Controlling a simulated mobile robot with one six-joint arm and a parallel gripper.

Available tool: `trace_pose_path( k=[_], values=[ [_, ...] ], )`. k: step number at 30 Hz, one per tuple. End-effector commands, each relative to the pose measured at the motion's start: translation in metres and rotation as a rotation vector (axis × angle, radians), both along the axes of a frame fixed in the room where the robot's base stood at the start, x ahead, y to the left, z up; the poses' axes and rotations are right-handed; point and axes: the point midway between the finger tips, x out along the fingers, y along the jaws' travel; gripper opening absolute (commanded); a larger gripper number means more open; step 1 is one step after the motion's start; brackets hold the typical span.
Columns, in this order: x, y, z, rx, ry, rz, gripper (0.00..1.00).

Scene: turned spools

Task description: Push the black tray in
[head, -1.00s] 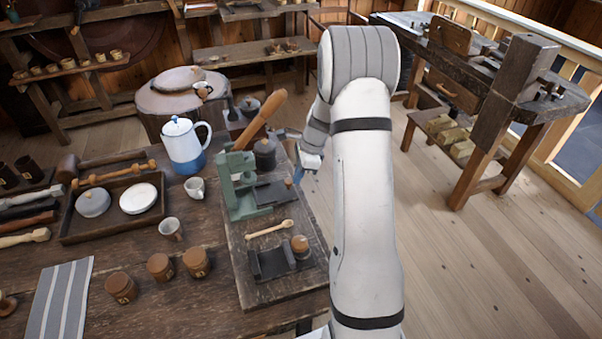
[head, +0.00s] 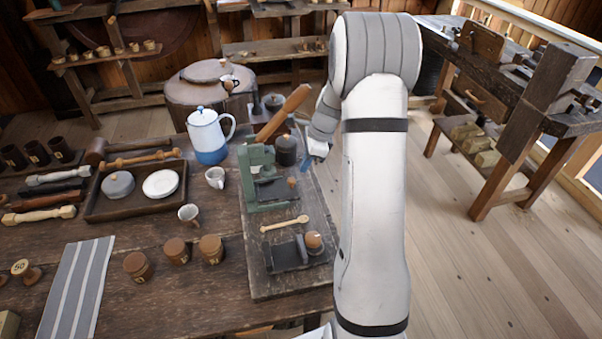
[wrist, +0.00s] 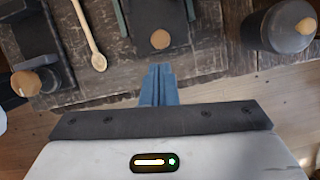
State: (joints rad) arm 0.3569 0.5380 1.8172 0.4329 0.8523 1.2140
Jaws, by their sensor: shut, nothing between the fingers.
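The black tray (head: 270,190) sits low in the green press (head: 254,170) on the dark board, its wooden knob (head: 292,182) at the right end. In the wrist view the tray (wrist: 152,12) runs away from me at the top centre, with its round knob (wrist: 161,39) towards me. My gripper (wrist: 158,70) has its blue fingers together and empty. The fingertips point at the knob and appear a short way from it; I cannot judge the exact gap. In the head view my gripper (head: 306,158) is right of the press, partly hidden by my wrist.
A black stand with a wooden-knobbed piece (head: 313,240) and a wooden spoon (head: 284,224) lie nearer. Open floor (head: 455,250) is right of the bench.

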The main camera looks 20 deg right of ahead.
Motion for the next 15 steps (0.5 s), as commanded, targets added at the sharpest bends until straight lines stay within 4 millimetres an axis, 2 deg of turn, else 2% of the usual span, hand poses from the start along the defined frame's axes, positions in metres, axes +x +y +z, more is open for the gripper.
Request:
trace_pose_path(
  k=[3, 9, 15],
  values=[
    [-0.009, -0.029, 0.001, -0.001, 0.001, -0.007, 0.00],
    [-0.023, -0.075, 0.001, -0.002, 0.000, -0.005, 0.00],
    [-0.033, -0.106, 0.002, -0.003, 0.001, -0.002, 0.00]
  ],
)
